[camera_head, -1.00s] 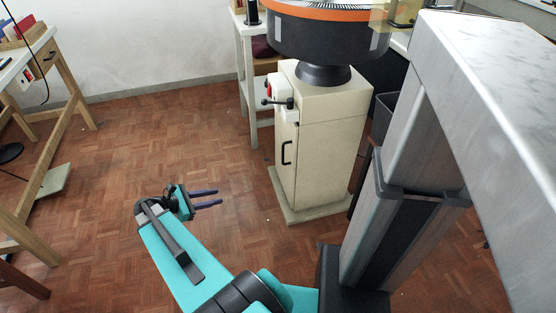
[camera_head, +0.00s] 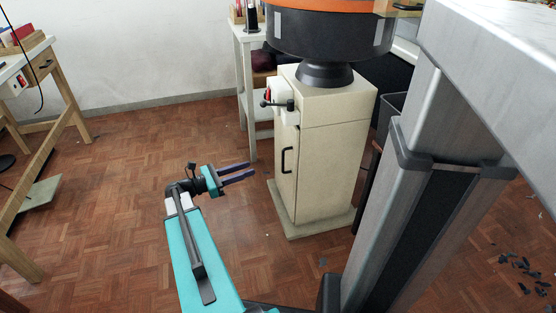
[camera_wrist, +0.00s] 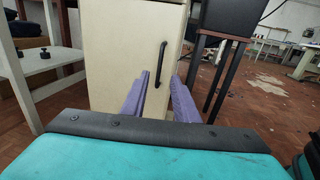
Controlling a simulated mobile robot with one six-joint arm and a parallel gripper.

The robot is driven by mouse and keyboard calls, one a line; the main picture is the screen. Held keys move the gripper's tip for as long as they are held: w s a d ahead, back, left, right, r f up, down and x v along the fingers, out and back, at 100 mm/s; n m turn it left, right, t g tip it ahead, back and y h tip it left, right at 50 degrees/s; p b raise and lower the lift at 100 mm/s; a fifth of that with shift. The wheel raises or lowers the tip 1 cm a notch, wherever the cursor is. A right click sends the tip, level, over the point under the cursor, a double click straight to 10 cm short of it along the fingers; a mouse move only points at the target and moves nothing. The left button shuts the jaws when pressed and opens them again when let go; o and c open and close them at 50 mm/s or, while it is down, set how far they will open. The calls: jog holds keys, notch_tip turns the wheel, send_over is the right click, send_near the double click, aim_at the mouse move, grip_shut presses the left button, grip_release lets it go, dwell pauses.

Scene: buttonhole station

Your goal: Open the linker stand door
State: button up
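The linker stand (camera_head: 332,150) is a cream cabinet under a round black and orange machine. Its door (camera_head: 286,172) is shut and has a black bar handle (camera_head: 287,160). In the wrist view the door (camera_wrist: 122,60) is ahead, with the handle (camera_wrist: 161,64) upright just above and between the fingertips. My gripper (camera_head: 250,173) has two purple fingers, spread apart and empty. It is to the left of the door, pointing toward it, apart from the handle. The fingers also show in the wrist view (camera_wrist: 157,90).
A white side table (camera_head: 243,75) stands behind the stand. A dark bin (camera_head: 392,108) is to its right. A wooden workbench (camera_head: 38,80) is at the left.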

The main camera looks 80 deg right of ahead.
jog(key=shift+s+d, duration=0.1)
jog(key=b+x, duration=0.5)
jog(key=x, duration=0.8)
jog(key=shift+s, duration=0.2)
jog(key=shift+d, duration=0.15)
grip_shut()
